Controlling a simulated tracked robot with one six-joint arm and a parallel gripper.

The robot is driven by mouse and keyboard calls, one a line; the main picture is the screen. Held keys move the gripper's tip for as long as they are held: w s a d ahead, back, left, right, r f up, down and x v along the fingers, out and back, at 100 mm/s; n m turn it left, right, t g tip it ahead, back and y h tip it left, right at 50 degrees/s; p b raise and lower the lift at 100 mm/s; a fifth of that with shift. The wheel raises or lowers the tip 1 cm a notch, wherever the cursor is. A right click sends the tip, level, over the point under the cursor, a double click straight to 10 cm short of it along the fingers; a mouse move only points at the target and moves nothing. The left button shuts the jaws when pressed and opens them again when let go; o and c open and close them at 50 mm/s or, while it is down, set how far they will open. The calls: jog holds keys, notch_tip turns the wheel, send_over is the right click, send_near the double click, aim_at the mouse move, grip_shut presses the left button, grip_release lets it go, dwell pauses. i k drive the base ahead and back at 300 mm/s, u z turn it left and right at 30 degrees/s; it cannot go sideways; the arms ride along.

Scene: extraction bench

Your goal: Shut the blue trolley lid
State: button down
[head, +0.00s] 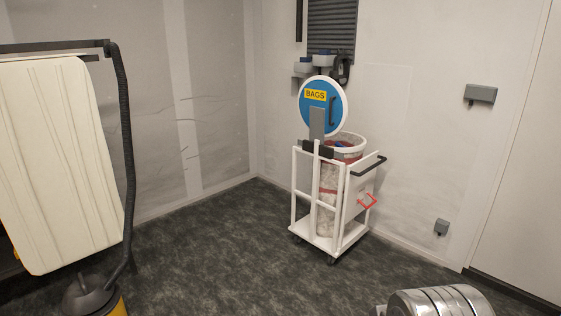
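The blue trolley lid (313,117) is a round disc with a white rim, a yellow BAGS label and a dark handle. It stands raised, nearly upright, above the left side of the trolley, on a grey bracket (317,124). The white-framed trolley (343,213) stands on castors near the right wall. Its round bag opening (349,140) is uncovered, with red and blue things showing at the top. A clear bag (327,205) hangs inside the frame. My gripper is not in view.
A cream panel (55,160) and a black hose (125,150) with a dark-topped unit (88,295) are at the left. A silver ribbed cylinder (440,302) is at bottom right. Grey boxes (480,94) are on the wall. Dark floor (225,260) before the trolley is clear.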

aim_at(321, 103)
jog(key=i, duration=3.45)
jog(key=u, duration=1.65)
